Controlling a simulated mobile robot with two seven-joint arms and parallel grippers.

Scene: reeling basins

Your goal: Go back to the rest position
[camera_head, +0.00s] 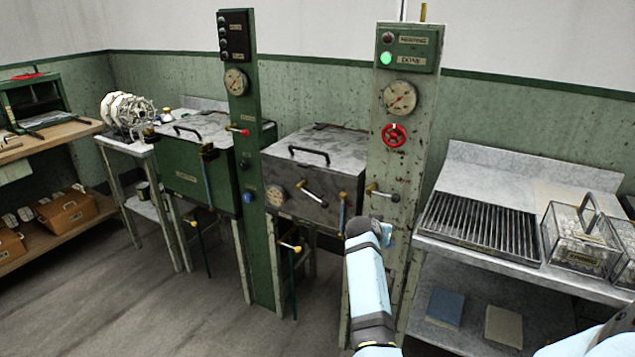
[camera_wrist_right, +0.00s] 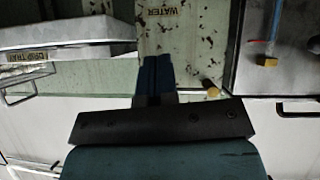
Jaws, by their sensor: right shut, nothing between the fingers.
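My right gripper (camera_head: 387,233) is at the end of my pale blue arm, in front of the worn pale post (camera_head: 404,160) with the red valve wheel (camera_head: 395,134). In the right wrist view its dark fingers (camera_wrist_right: 157,70) are together, with nothing between them. Behind them is the post's face with an upside-down WATER label (camera_wrist_right: 162,10). The gripper hides part of the lower post in the head view; I cannot tell whether it touches the post. My left gripper is in neither view.
A closed grey basin (camera_head: 315,160) and a closed green basin (camera_head: 195,165) stand left of the post. Lever handles (camera_head: 383,193) stick out from the fronts. Floor (camera_head: 130,300) at front left is clear.

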